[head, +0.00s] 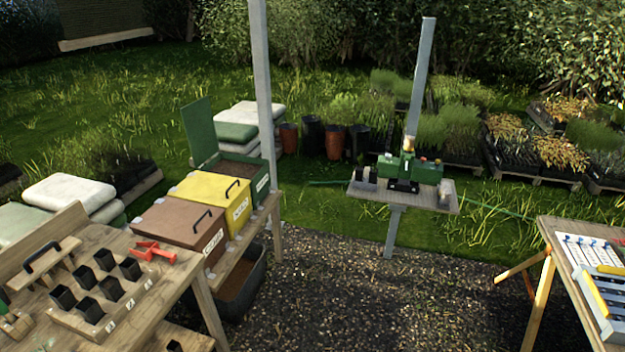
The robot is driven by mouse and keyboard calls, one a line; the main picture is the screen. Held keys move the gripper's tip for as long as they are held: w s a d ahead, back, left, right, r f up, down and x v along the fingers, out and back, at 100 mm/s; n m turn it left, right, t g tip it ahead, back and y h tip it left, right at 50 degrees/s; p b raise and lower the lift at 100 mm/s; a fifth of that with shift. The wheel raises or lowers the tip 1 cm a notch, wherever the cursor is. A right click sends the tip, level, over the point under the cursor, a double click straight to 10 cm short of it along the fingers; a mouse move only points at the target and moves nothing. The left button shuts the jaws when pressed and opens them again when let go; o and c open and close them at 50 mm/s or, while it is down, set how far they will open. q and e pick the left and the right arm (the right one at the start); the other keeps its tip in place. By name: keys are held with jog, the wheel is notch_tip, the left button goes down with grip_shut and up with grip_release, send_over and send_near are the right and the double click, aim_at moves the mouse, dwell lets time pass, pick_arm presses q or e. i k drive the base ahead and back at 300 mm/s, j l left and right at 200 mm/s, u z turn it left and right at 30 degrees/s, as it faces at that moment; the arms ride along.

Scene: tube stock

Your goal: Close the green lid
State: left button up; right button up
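The green lid (200,130) stands open and upright at the back of the green bin (262,183). The green bin is the farthest of three bins in a row on a wooden bench, and dark soil shows inside it. A yellow lid (212,191) with a black handle lies shut on the middle bin. A brown lid (178,222) with a black handle lies shut on the nearest bin. Neither of my grippers shows in the head view.
A grey post (264,90) rises beside the green bin. A potting table (150,272) with black pots and a red tool stands at the near left. A small stand (403,193) holds a green machine. Another table (565,250) is at the right. Gravel (370,290) between them is clear.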

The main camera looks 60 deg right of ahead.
aim_at(197, 116)
jog(key=z, duration=1.4)
jog(key=i+l, duration=0.25)
jog(key=i, duration=0.25)
jog(key=i+l, duration=0.25)
jog(key=i, duration=0.3)
jog(key=i+l, duration=0.25)
jog(key=i, duration=0.25)
jog(key=i+l+z, duration=0.1)
jog(key=i+l, duration=0.15)
jog(key=i, duration=0.25)
jog(key=i+l, duration=0.2)
jog(key=i, duration=0.35)
